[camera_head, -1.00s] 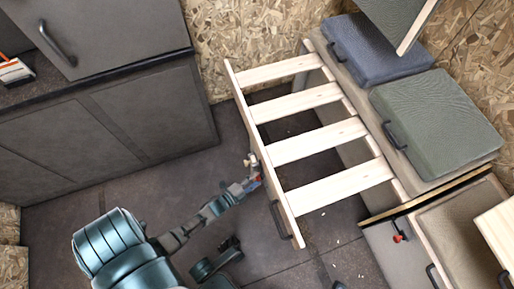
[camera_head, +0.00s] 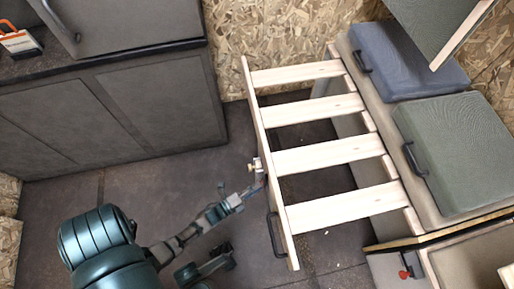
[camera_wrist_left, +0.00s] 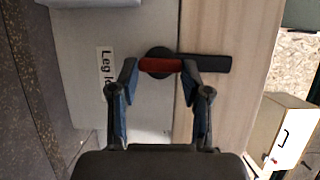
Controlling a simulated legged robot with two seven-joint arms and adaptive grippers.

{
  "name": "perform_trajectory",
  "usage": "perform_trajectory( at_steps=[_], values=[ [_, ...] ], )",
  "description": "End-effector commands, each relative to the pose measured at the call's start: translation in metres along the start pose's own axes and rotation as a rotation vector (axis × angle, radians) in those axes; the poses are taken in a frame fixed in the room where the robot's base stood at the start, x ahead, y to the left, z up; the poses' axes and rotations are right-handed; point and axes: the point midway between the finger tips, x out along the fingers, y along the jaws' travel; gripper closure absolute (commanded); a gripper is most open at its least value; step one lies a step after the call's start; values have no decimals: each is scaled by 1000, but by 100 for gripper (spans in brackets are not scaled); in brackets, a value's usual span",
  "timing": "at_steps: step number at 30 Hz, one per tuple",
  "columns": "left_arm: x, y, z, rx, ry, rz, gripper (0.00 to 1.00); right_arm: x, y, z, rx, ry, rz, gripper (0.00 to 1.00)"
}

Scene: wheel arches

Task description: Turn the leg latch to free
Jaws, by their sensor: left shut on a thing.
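The leg latch (camera_wrist_left: 217,63) is a red and black bar on a dark round pivot, lying crosswise in the left wrist view. It spans a pale grey panel and a light wood strip. A partly hidden label reading "Leg" (camera_wrist_left: 104,62) is left of it. My left gripper (camera_wrist_left: 160,75) is shut on the latch, its fingers around the red part. In the head view my left gripper (camera_head: 256,189) reaches the outer rail of the slatted wooden frame (camera_head: 322,155); the latch is too small to make out there.
A black handle (camera_head: 275,235) sits on the frame's outer rail near the gripper. Grey cabinets (camera_head: 115,110) stand at the left. Blue and green cushions (camera_head: 455,150) lie on the bench at right. Dark floor (camera_head: 150,190) is open between cabinets and frame.

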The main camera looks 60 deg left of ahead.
Motion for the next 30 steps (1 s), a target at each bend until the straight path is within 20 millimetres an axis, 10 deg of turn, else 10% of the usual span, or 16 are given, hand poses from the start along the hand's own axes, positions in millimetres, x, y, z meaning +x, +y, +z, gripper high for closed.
perform_trajectory(
  at_steps=[8,9,11,23,30],
  values=[
    [-4,7,-6,1,8,16,100,-1,0,1,0,-1,0,61],
    [-4,7,-6,1,8,17,43,-1,0,1,0,-1,0,61],
    [-4,6,-6,0,7,16,28,-1,0,1,0,-1,0,61],
    [-7,3,-2,0,3,7,27,-1,-1,-3,1,-3,1,61],
    [-53,4,-3,-1,2,11,27,-1,-1,-2,0,-1,0,61]
  ],
)
